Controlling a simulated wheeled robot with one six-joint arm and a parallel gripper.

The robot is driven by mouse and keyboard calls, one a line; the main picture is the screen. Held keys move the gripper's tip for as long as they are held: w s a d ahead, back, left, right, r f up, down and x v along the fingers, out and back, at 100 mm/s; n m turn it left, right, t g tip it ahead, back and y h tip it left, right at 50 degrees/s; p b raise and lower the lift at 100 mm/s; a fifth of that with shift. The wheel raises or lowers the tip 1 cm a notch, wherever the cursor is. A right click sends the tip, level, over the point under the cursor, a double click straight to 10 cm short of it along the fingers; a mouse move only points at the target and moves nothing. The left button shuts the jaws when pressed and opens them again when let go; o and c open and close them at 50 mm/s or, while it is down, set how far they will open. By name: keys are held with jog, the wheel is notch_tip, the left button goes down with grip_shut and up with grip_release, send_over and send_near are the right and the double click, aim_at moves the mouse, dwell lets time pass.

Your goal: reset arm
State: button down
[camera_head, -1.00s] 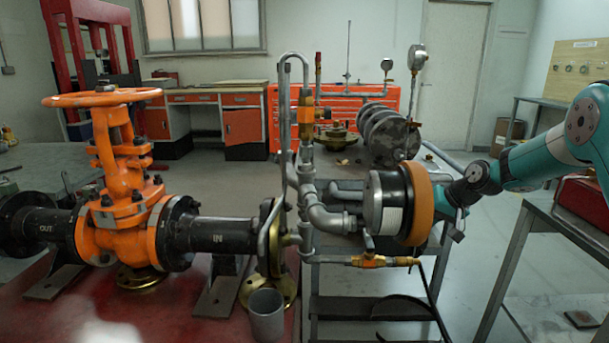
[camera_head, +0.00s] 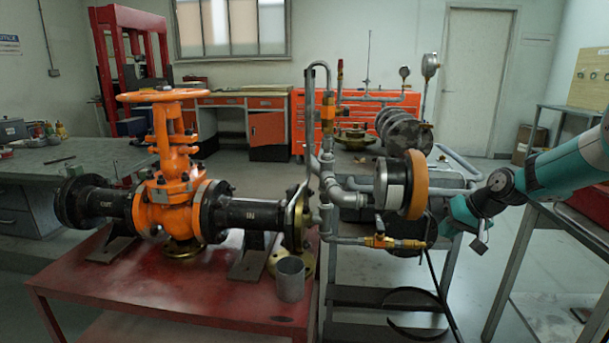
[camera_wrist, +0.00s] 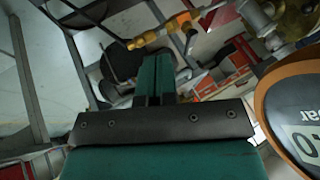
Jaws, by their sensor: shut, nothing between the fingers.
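My gripper (camera_head: 452,222) is at the right in the head view, at the end of my teal arm, just right of the orange-rimmed round gauge (camera_head: 415,185). In the wrist view its two teal fingers (camera_wrist: 154,72) lie side by side, shut and empty. The gauge's orange rim and part of its digital face (camera_wrist: 305,140) show close by at the right of the wrist view. The gripper looks apart from the gauge. The orange gate valve (camera_head: 172,190) with its orange handwheel (camera_head: 162,95) stands on the red table (camera_head: 160,295), far left of my gripper.
A grey pipe rig with a brass-coloured valve (camera_head: 395,242) stands on a metal cart beside the gauge. A grey cup (camera_head: 290,280) stands at the red table's right edge. A metal-framed table (camera_head: 515,255) is below my arm. Open floor lies behind.

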jog(key=s+a+r+n+g+h, duration=0.1)
jog(key=s+a+r+h, duration=0.15)
jog(key=s, duration=1.25)
jog(key=s+a+r+g+h, duration=0.1)
jog(key=s+a+g+h, duration=0.15)
jog(key=s, duration=1.25)
jog(key=s+a+r+n+g+y, duration=0.2)
jog(key=s+a+r+n+y, duration=0.45)
jog(key=s+a, duration=0.7)
notch_tip(320, 180, up, 14)
jog(key=w+a+h+p, duration=0.1)
jog(key=w+h+p, duration=0.1)
jog(key=p, duration=1)
jog(key=shift+f, duration=0.15)
